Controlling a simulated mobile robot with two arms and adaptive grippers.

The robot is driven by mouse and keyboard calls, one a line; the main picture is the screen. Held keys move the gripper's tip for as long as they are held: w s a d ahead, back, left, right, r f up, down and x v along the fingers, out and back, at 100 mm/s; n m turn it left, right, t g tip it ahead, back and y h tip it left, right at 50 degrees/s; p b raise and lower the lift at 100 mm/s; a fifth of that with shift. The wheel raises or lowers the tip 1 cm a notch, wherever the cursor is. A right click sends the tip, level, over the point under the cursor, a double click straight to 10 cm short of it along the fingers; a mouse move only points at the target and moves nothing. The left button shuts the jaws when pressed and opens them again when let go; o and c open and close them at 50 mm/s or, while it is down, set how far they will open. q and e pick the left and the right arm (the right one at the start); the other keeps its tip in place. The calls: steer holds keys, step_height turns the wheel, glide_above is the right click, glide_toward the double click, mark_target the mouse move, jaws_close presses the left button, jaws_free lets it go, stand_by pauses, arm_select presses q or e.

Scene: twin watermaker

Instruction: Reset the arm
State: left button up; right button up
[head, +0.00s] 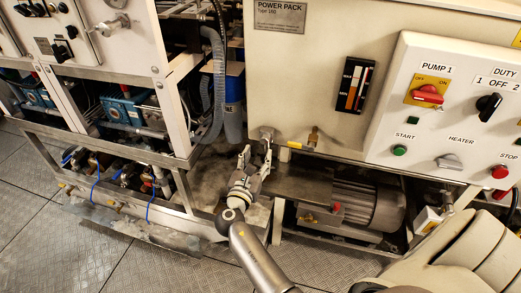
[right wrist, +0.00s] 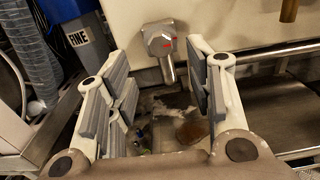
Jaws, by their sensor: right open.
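My right gripper (head: 256,152) reaches up from the bottom of the head view, in front of the lower edge of the power pack cabinet (head: 320,95). Its two fingers are spread apart with nothing between them. In the right wrist view the open right gripper (right wrist: 155,85) shows its grey pads on both sides. A metal valve fitting with a red mark (right wrist: 158,40) stands beyond and between the fingers, apart from them as far as I can tell. The fitting also shows near the fingertips in the head view (head: 267,133). My left gripper is out of view.
A white control panel (head: 455,115) with knobs and buttons is at the right. A grey motor (head: 360,205) lies below the cabinet. A metal frame (head: 90,140) with pumps stands at the left. A blue filter housing (right wrist: 82,25) and grey hose are close by. Open floor (head: 50,235) shows at lower left.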

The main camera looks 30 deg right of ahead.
steer(key=shift+v, duration=0.95)
steer(key=shift+f, duration=0.15)
